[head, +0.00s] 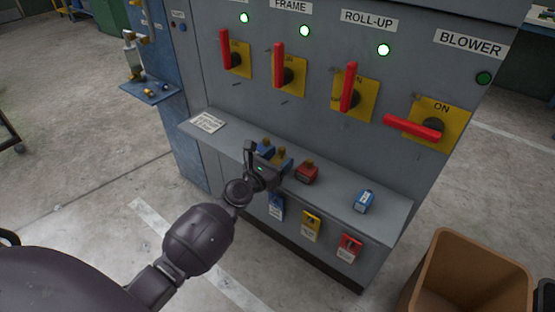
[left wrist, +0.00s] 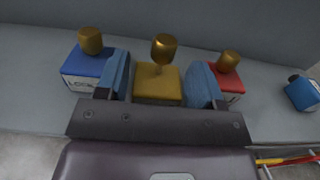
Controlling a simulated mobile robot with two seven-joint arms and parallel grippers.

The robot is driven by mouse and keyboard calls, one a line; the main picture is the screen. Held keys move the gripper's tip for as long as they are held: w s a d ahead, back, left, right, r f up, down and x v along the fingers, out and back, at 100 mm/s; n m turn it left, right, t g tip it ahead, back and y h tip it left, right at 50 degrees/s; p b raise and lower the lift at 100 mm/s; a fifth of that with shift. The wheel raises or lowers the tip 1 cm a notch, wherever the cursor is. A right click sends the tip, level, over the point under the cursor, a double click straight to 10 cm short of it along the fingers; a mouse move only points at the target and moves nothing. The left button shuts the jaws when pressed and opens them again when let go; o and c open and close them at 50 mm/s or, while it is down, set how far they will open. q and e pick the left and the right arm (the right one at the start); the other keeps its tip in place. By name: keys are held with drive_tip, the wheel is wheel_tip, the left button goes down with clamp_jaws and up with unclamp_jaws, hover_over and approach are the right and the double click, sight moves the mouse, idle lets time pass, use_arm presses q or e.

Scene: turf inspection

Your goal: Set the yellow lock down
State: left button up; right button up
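The yellow lock (left wrist: 158,84), with a brass-coloured knob on top, sits between the two blue-padded fingers of my left gripper (left wrist: 160,78). The pads lie close along both its sides and appear to grip it. The yellow lock also shows in the head view (head: 281,164), upright at the grey shelf (head: 340,215), between a blue lock and a red lock. My left gripper (head: 264,165) partly hides it there. Its underside is hidden, so I cannot tell whether it touches the shelf. My right gripper is not in view.
A blue lock (left wrist: 88,65) and a red lock (left wrist: 226,79) stand close on either side. Tags hang below the shelf. Red switch handles (head: 412,126) project above. A brown bin (head: 470,275) stands front right.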

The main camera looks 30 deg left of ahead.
use_arm(q)
drive_tip(key=shift+r, duration=0.3)
drive_tip(key=s+a, duration=0.1)
drive_tip(key=s, duration=1.1)
drive_tip(key=shift+f, duration=0.15)
